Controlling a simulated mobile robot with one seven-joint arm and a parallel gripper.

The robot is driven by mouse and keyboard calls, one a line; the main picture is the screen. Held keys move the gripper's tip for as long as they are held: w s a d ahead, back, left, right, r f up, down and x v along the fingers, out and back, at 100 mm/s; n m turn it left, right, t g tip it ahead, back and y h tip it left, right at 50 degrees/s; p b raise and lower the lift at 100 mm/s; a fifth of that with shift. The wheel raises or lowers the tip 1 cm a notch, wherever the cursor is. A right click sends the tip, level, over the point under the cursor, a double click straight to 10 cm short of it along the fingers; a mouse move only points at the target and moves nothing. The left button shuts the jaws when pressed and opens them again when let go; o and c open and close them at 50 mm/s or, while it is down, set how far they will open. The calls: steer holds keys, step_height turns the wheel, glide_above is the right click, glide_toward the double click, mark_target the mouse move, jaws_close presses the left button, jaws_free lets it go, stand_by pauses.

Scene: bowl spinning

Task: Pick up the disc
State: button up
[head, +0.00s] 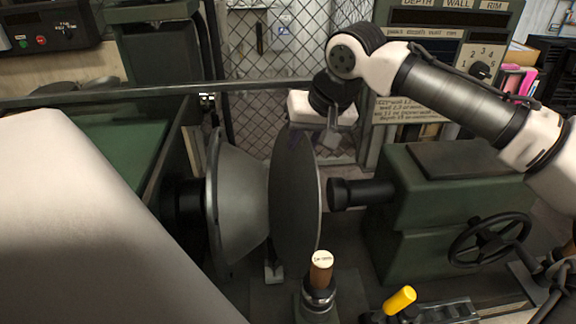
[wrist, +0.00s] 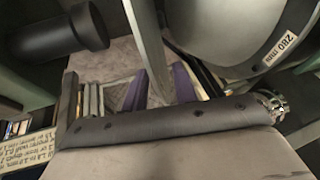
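The disc (head: 296,205) is a thin dark grey plate standing upright, nearly edge-on in the head view. It is between the flared grey form (head: 238,195) on its left and the black tailstock tip (head: 345,193) on its right, apart from the tip. In the wrist view, the purple pads of my gripper (wrist: 160,88) lie on either side of the disc's edge (wrist: 150,45). A small gap seems to show beside the right pad.
A pale panel (head: 80,230) fills the left. The form carries a 280 mm label in the wrist view (wrist: 281,50).

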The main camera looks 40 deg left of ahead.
mark_target(300, 151)
steer(key=shift+p+x, duration=0.4)
steer(key=shift+x, duration=1.6)
steer(key=shift+w+d, duration=0.1)
steer(key=shift+w, duration=0.1)
steer(key=shift+c, duration=0.2)
jaws_close()
steer(key=shift+r, duration=0.1)
